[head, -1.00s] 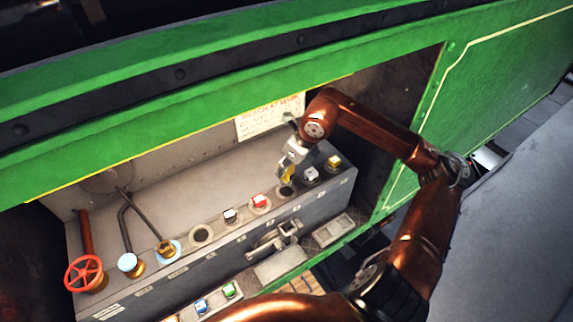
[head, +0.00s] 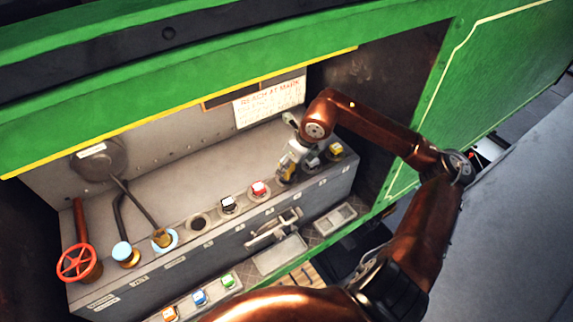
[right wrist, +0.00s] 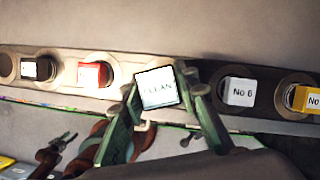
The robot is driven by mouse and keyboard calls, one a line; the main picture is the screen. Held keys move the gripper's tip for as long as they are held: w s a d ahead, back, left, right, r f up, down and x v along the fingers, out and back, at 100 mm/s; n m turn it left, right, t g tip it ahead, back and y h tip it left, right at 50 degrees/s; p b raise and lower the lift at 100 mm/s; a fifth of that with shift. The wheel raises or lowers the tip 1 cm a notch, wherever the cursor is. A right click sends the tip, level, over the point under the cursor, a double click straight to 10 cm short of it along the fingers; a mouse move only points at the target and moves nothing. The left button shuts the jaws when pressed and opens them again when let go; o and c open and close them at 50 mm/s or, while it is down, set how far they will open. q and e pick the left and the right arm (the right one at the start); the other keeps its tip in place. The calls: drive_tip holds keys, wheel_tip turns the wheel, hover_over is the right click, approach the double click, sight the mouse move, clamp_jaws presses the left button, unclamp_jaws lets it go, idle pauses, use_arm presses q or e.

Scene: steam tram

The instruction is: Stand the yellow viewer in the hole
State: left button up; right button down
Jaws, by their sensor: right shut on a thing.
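My right gripper (head: 290,164) is shut on the yellow viewer (head: 287,172) at the bench's row of holes. The viewer's yellow side shows small in the head view, low at the hole between the red-topped piece and a white-topped one. In the right wrist view its white top (right wrist: 157,88), lettered "CLEAN", sits between the fingers (right wrist: 163,98). The viewer and fingers cover most of that hole, so I cannot tell how deep the viewer sits.
The red-topped piece (right wrist: 95,74) and the "No 6" piece (right wrist: 238,91) stand close on either side. Another hole (head: 199,222) is empty. Levers and a red handwheel (head: 76,262) are at left. A green panel (head: 180,110) overhangs the recess.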

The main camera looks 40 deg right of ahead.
drive_tip(key=c, duration=1.4)
unclamp_jaws()
drive_tip(key=shift+o, duration=0.4)
drive_tip(key=o, duration=0.5)
drive_tip(key=shift+o, duration=0.2)
drive_tip(key=shift+r, duration=0.45)
drive_tip(key=shift+r+p, duration=0.5)
drive_tip(key=shift+r, duration=0.2)
drive_tip(key=shift+r, duration=0.2)
